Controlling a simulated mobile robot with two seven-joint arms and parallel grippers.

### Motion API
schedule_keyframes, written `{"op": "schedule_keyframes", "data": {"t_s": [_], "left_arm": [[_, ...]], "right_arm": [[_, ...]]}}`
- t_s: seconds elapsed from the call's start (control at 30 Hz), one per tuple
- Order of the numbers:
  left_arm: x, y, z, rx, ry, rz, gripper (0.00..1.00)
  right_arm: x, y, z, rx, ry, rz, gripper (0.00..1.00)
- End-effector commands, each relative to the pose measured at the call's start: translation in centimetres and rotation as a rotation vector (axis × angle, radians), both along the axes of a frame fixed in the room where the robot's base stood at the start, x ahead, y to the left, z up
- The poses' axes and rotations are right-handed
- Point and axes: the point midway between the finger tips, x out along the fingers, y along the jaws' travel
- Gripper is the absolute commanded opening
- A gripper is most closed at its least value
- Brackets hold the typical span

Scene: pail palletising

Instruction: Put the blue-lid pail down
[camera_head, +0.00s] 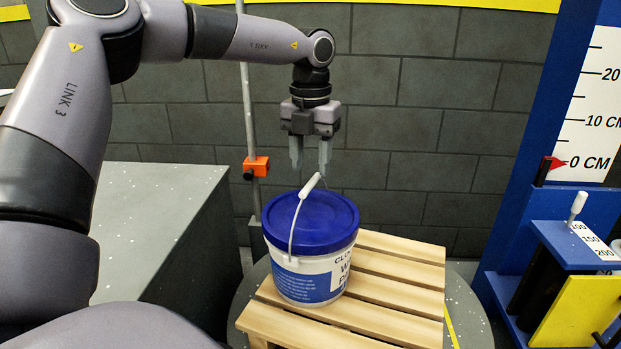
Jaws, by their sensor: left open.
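The blue-lid pail (307,272) is white with a blue lid and a printed label. It stands upright on the left part of a slatted wooden pallet (402,291). Its wire handle with a white grip (311,185) is raised above the lid. My left gripper (311,166) hangs above the pail, pointing down, with its two fingers apart and nothing between them. The fingertips are a little above and behind the white grip in the picture; I cannot tell whether they touch it. My right gripper is not in view.
A grey block (150,215) stands to the left of the pallet. A thin metal pole (246,110) with an orange clamp (256,167) rises behind. A blue frame with a centimetre scale (590,110) stands at the right. Bare slats lie right of the pail.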

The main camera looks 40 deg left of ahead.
Motion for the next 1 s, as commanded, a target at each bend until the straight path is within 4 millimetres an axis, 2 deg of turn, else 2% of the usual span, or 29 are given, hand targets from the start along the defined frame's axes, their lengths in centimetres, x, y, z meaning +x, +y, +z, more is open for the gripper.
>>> {"op": "schedule_keyframes", "data": {"t_s": [0.03,0.1,0.3,0.57,1.0], "left_arm": [[0.0,0.0,1.4,0.002,-0.002,0.0,0.45],[0.0,0.0,2.6,0.002,-0.001,0.0,0.45],[0.0,0.0,4.6,0.001,0.001,-0.001,0.45],[0.0,0.0,4.9,0.0,0.002,-0.001,0.45],[0.0,0.0,5.1,0.0,0.001,-0.001,0.45]], "right_arm": [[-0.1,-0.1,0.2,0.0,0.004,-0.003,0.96],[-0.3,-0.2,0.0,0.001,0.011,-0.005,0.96],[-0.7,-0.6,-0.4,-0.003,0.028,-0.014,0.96],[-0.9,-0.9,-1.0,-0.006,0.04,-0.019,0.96],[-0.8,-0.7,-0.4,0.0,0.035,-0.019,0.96]]}}
